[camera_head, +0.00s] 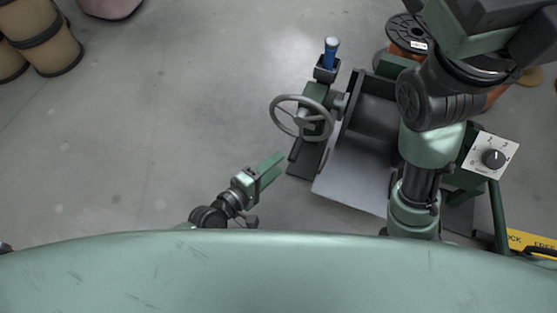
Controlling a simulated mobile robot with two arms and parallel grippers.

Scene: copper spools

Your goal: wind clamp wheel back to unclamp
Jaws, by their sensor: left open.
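The grey spoked clamp wheel (301,119) is mounted on the left side of a dark green machine, upper middle of the head view. My left gripper (273,166) is open and empty, below and left of the wheel. Its fingers point up and right, and a gap shows between them and the wheel rim. My right arm (431,145) rises through the right side of the view and runs out at the top right. Its gripper does not show. How tightly the clamp is set cannot be seen.
A blue-topped handle (331,50) stands behind the wheel. A grey cradle plate (350,180) lies right of it. A white dial panel (491,157) and a yellow sign (528,241) are at right. A black-flanged spool (407,33) stands behind. Floor on the left is clear up to the tan drums (42,38).

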